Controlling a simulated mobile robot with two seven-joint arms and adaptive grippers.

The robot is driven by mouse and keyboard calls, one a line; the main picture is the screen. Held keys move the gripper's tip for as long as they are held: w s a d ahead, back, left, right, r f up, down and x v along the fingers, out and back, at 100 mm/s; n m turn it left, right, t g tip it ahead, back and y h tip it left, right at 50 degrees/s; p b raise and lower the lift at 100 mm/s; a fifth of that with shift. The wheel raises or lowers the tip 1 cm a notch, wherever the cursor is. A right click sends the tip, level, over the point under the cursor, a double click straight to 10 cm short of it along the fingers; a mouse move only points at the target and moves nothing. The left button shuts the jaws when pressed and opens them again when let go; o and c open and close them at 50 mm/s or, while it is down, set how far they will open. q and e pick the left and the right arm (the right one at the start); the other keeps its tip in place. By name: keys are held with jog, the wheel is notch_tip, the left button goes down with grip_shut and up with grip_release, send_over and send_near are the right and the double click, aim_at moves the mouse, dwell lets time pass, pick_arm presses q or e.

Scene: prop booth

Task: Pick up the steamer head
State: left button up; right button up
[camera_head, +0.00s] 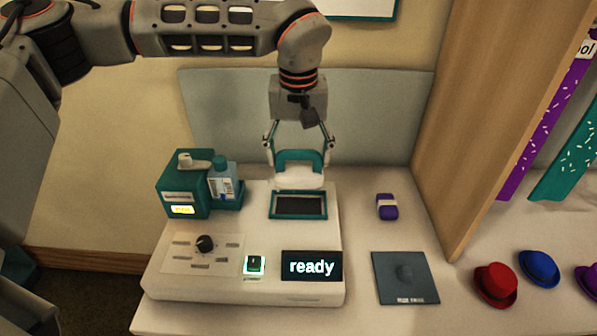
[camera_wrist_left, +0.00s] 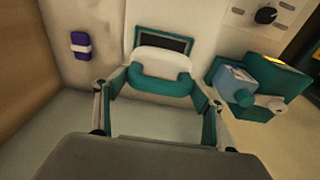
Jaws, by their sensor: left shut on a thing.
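The steamer head (camera_head: 299,177) is a white piece with a teal handle. It is just above or at the back of a dark, teal-framed rest (camera_head: 299,205) on the white steamer base (camera_head: 220,288); I cannot tell whether they touch. My left gripper (camera_head: 298,152) comes down from above and is shut on the teal handle, one finger at each side. In the left wrist view the steamer head (camera_wrist_left: 163,62) sits between the fingers of the gripper (camera_wrist_left: 160,92), with the dark rest (camera_wrist_left: 164,43) beyond it. My right gripper is not in view.
The base has a black knob (camera_head: 205,243), a lit green switch (camera_head: 254,264) and a screen (camera_head: 312,266) reading "ready". A teal box (camera_head: 182,188) with a blue bottle (camera_head: 222,182) stands left. A purple-and-white block (camera_head: 387,207), dark pad (camera_head: 404,278) and wooden partition (camera_head: 500,110) are right.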

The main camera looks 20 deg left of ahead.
pick_arm(q)
notch_tip(320, 180, up, 11)
jog(key=shift+f+p, duration=0.15)
jog(key=shift+p, duration=0.35)
jog(key=shift+r, duration=0.6)
